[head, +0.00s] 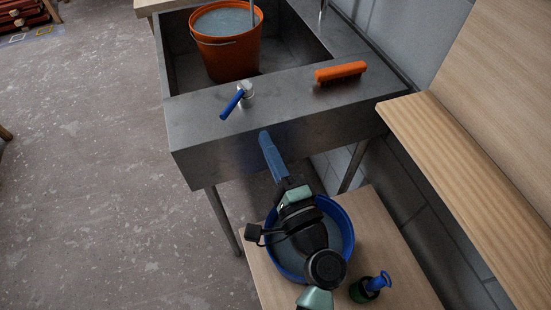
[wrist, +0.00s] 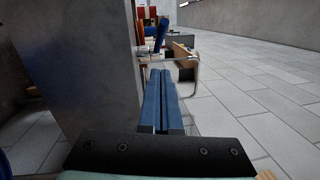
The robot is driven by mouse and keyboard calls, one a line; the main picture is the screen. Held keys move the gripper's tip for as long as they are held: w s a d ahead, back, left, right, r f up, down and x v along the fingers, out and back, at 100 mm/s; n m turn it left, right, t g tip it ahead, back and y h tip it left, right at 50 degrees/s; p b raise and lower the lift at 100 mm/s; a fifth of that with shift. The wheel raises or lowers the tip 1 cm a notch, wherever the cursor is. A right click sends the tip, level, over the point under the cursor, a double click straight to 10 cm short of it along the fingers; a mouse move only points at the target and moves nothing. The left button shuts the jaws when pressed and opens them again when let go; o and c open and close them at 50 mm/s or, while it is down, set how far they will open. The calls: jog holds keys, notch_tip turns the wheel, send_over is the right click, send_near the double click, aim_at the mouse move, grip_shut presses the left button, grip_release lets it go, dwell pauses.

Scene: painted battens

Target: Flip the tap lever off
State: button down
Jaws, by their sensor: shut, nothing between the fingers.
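The tap (head: 247,93) is a small silver body on the near ledge of the steel sink. Its blue lever (head: 232,104) slants down and left toward the ledge's front edge. My gripper (head: 264,135) has blue fingers, in front of the sink's front face and below and right of the lever in the head view. They look apart from the lever. In the wrist view my gripper (wrist: 161,74) has its two fingers together, with nothing between them. A grey slab fills the left of that view. A small blue piece shows beyond the fingertips; I cannot tell what it is.
An orange bucket (head: 223,45) of water stands in the sink basin (head: 183,65). An orange brush (head: 340,73) lies on the ledge to the right. A blue tub (head: 343,215) and a blue-topped green item (head: 370,287) sit on the low wooden shelf (head: 398,240) below my arm.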

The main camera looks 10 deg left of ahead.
aim_at(237, 102)
jog(key=w+a, duration=0.1)
jog(key=a, duration=0.1)
jog(key=w+a+r, duration=0.1)
jog(key=a, duration=0.1)
jog(key=w+a+p, duration=0.1)
jog(key=a, duration=0.1)
jog(key=shift+r, duration=0.15)
jog(key=shift+a, duration=0.1)
